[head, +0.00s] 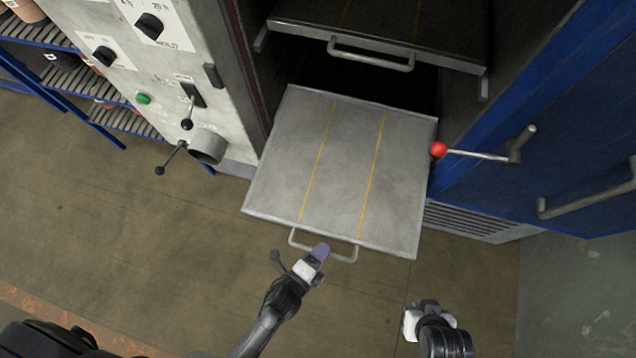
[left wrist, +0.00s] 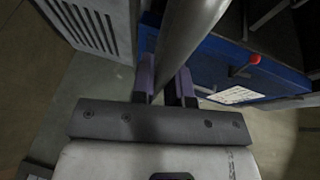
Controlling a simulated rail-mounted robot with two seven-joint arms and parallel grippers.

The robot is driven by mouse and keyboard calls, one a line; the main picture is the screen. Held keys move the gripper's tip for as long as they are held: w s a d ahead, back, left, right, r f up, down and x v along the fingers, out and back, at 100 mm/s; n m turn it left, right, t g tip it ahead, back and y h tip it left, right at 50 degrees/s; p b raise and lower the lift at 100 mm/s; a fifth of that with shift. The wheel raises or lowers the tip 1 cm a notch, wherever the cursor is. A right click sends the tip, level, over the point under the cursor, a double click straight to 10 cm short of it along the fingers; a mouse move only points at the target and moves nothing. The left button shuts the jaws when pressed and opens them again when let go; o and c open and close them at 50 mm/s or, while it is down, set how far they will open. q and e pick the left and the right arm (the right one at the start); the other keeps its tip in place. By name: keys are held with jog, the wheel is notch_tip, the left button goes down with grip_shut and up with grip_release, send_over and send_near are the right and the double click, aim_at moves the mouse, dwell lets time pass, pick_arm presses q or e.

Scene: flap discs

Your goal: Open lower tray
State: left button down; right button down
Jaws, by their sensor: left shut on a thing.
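The lower tray (head: 340,170) is a grey metal sheet with two yellow lines. It is drawn well out of the dark cabinet opening toward me. Its front handle (head: 345,257) is a pale bar. My left gripper (head: 320,250) is at the handle and shut on it. In the left wrist view the handle (left wrist: 187,35) is a thick bar between the purple fingers (left wrist: 165,82). The upper tray (head: 385,30) stays inside the cabinet, with its own handle (head: 370,55). My right gripper (head: 425,308) hangs apart at the lower right; its fingers are not clear.
A control panel (head: 135,75) with knobs and levers stands left of the opening. The blue door (head: 560,130) with a red-knobbed lever (head: 478,154) stands open on the right. Blue shelves (head: 60,75) are at far left. The floor in front is clear.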

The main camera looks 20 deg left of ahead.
pick_arm(q)
jog(key=shift+s+r, duration=0.1)
jog(key=shift+s, duration=0.1)
jog(key=c, duration=1.1)
grip_release()
jog(key=shift+c, duration=0.2)
jog(key=v, duration=1.3)
jog(key=shift+s+a+p, duration=0.25)
jog(key=shift+s+p, duration=0.1)
